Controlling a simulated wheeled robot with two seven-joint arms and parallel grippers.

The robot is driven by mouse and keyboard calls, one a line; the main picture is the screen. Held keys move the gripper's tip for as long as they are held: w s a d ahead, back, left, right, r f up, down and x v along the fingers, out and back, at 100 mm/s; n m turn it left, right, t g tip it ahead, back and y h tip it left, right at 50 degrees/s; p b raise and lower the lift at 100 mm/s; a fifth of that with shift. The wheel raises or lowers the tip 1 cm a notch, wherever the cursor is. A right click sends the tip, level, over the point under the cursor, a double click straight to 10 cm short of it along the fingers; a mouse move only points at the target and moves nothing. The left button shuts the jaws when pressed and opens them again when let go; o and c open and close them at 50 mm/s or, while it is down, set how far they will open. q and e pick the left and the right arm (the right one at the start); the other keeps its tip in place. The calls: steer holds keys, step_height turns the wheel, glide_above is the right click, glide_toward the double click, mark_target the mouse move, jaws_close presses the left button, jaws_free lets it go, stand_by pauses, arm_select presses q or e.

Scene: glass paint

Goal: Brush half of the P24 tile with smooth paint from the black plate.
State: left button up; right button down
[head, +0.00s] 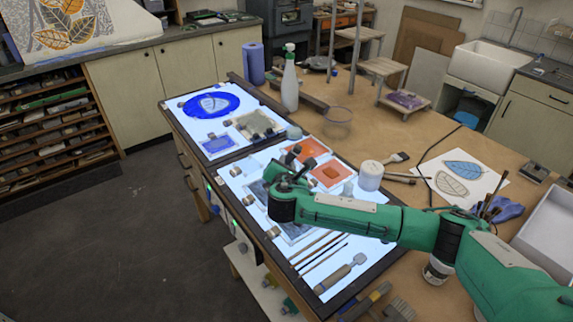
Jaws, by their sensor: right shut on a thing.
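My right arm reaches in from the right over the near lit panel, and its dark gripper (288,172) hangs above the panel's middle. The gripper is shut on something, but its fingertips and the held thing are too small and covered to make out. A grey-blue pane (294,232) lies partly hidden under my wrist. Orange glass pieces (331,173) lie just to the right of the gripper. No P24 label is readable, so I cannot tell which piece is that tile. I cannot clearly pick out the black plate. My left gripper is not in view.
A white jar (370,176) and a flat brush (397,158) are right of the panel. Slim tools (318,250) lie at its near end. The far lit panel holds a blue disc (209,103) and a blue square (216,146). A spray bottle (289,80) stands behind.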

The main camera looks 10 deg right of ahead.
step_height(320, 180, up, 4)
steer(key=p, duration=0.3)
steer(key=shift+p, duration=0.4)
steer(key=shift+f, duration=0.1)
stand_by(0.3)
